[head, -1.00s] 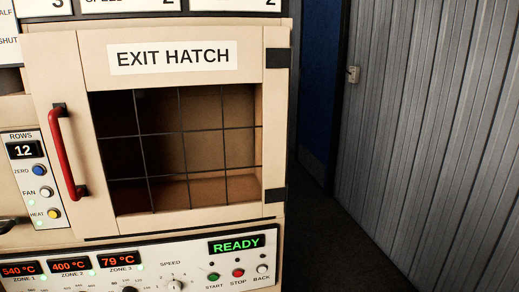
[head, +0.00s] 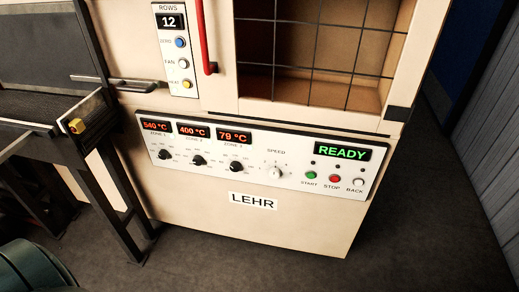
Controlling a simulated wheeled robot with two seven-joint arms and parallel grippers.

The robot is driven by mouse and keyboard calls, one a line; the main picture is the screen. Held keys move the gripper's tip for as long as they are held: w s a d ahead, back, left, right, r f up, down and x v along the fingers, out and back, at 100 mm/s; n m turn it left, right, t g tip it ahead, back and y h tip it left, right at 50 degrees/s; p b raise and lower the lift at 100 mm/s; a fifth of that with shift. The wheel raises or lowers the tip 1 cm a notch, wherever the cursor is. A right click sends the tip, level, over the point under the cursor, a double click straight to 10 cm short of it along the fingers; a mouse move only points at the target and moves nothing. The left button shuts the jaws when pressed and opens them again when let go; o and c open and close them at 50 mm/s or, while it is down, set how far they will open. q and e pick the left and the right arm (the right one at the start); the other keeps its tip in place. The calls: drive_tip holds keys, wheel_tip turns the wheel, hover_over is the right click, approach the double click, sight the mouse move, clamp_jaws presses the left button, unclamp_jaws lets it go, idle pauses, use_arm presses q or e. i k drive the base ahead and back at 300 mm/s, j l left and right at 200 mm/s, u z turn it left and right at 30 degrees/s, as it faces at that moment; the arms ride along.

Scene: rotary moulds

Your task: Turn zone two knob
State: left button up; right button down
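The zone two knob (head: 199,160) is a small black dial on the white control panel (head: 300,181) of the lehr, below the red 400 °C display (head: 194,132). The zone one knob (head: 165,154) is to its left under a 540 °C display (head: 156,127). The zone three knob (head: 236,167) is to its right under a 79 °C display (head: 228,136). The exact pointer angle of the zone two knob is too small to read. Neither of my grippers is in view.
The panel also has a white speed knob (head: 275,172), start (head: 311,175), stop (head: 335,178) and back (head: 358,182) buttons, and a green READY display (head: 342,152). A red hatch handle (head: 205,40) is above. A dark conveyor frame (head: 82,145) stands left. Floor before the panel is clear.

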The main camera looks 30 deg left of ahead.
sight(198, 160)
drive_tip(key=u, duration=1.35)
